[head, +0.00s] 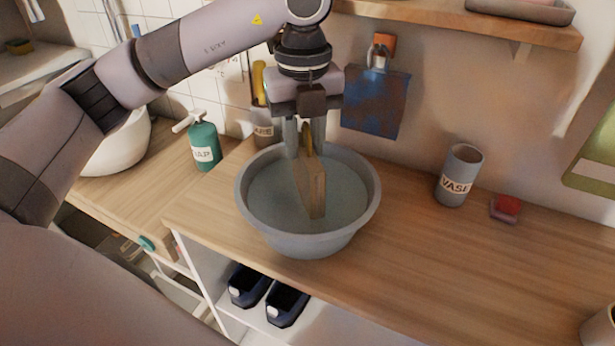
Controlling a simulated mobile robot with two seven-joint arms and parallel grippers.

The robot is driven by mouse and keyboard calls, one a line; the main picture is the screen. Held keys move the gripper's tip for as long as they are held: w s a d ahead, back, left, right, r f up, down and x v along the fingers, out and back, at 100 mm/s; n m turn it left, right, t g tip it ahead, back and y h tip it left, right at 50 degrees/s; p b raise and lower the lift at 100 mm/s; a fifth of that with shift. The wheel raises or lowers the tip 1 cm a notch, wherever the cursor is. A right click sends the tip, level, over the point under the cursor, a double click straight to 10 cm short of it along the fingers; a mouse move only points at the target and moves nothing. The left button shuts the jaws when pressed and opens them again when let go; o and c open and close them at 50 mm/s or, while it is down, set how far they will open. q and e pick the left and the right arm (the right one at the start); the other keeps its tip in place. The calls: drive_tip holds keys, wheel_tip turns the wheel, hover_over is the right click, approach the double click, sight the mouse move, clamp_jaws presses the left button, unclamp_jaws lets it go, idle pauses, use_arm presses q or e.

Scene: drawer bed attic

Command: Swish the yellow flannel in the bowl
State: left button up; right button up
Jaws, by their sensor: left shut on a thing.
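A grey-blue bowl (310,240) stands on the wooden counter, with what looks like water inside. My left gripper (306,145) points straight down over the back part of the bowl. It is shut on the yellow flannel (313,185), which looks brownish-yellow here and hangs down into the bowl. The flannel's lower end is at or in the water; I cannot tell how deep. My right gripper is not in view.
A green soap bottle (204,146) and a white basin (118,146) are on the left. A labelled cup (264,128) is behind the bowl. A grey vase (459,176) and a red block (505,208) stand right. A blue cloth (375,103) hangs behind.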

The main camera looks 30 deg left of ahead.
use_arm(q)
drive_tip(key=shift+r+p, duration=0.35)
drive_tip(key=shift+r, duration=0.4)
drive_tip(key=shift+r+p, duration=0.55)
drive_tip(key=shift+r, duration=0.2)
drive_tip(key=shift+r+p, duration=0.6)
drive_tip(key=shift+r, duration=0.15)
drive_tip(key=shift+r+p, duration=0.75)
drive_tip(key=shift+r, duration=0.3)
drive_tip(key=shift+r+p, duration=0.6)
drive_tip(key=shift+r, duration=0.15)
drive_tip(key=shift+r+p, duration=1.7)
drive_tip(key=shift+r, duration=0.55)
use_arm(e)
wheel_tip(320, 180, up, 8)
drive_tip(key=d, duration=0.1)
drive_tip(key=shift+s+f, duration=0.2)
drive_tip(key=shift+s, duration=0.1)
use_arm(q)
drive_tip(key=shift+c, duration=0.2)
